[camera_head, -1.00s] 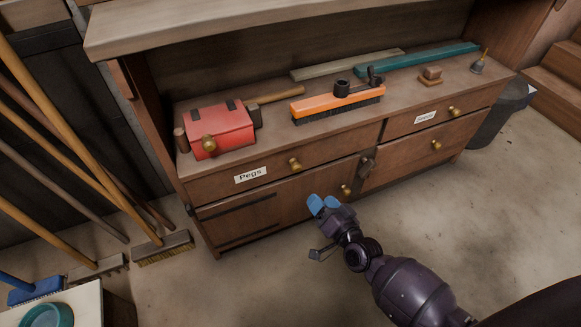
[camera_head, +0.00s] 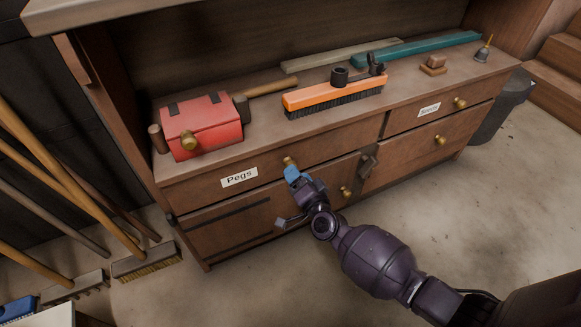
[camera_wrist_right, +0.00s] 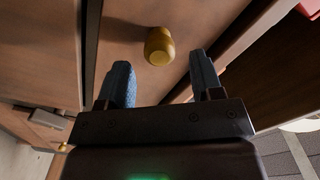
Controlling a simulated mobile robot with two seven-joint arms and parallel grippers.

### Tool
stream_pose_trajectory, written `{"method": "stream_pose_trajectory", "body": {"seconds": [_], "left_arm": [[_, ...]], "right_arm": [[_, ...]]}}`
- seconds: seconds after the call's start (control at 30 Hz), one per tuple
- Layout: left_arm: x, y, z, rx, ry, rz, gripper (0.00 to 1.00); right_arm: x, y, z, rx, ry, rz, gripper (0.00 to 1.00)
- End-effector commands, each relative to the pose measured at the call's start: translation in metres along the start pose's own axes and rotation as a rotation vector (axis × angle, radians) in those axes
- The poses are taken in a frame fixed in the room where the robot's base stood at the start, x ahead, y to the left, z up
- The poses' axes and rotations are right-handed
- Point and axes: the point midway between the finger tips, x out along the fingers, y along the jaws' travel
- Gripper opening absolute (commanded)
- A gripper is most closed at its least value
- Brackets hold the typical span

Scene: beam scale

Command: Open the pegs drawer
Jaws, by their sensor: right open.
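The pegs drawer (camera_head: 253,177) is a wide wooden drawer at the upper left of the cabinet, flush with its front, with a white "Pegs" label (camera_head: 239,177). Its brass knob (camera_head: 288,161) is partly hidden behind my right gripper (camera_head: 295,174). In the right wrist view the knob (camera_wrist_right: 159,46) stands out from the drawer front, just ahead of and between the two blue fingertips of the right gripper (camera_wrist_right: 161,80). The fingers are apart and nothing is between them. My left gripper is not in view.
A red box (camera_head: 202,127) with a brass knob, an orange brush (camera_head: 333,95) and a small bell (camera_head: 484,50) sit on the cabinet top. Brooms (camera_head: 70,180) lean at the left. A metal latch (camera_head: 368,162) is right of the gripper. The floor in front is clear.

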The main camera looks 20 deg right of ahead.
Motion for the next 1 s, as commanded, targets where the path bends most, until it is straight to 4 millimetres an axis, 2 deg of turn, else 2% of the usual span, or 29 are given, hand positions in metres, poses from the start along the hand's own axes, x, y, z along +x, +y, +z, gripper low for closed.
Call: {"method": "stream_pose_trajectory", "body": {"seconds": [0.1,0.3,0.7,0.77,1.0], "left_arm": [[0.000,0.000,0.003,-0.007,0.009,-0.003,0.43],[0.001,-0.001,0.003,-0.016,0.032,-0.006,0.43],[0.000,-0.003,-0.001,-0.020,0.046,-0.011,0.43],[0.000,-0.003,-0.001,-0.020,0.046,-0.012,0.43],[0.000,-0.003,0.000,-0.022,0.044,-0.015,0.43]], "right_arm": [[0.017,0.003,0.002,-0.001,-0.002,0.003,0.60],[0.035,0.003,0.001,-0.001,-0.002,0.003,0.60],[0.042,0.000,0.000,-0.001,0.000,0.000,0.60],[0.042,0.000,0.000,-0.001,0.000,0.000,0.54],[0.042,0.000,0.000,-0.001,-0.001,0.000,0.17]]}}
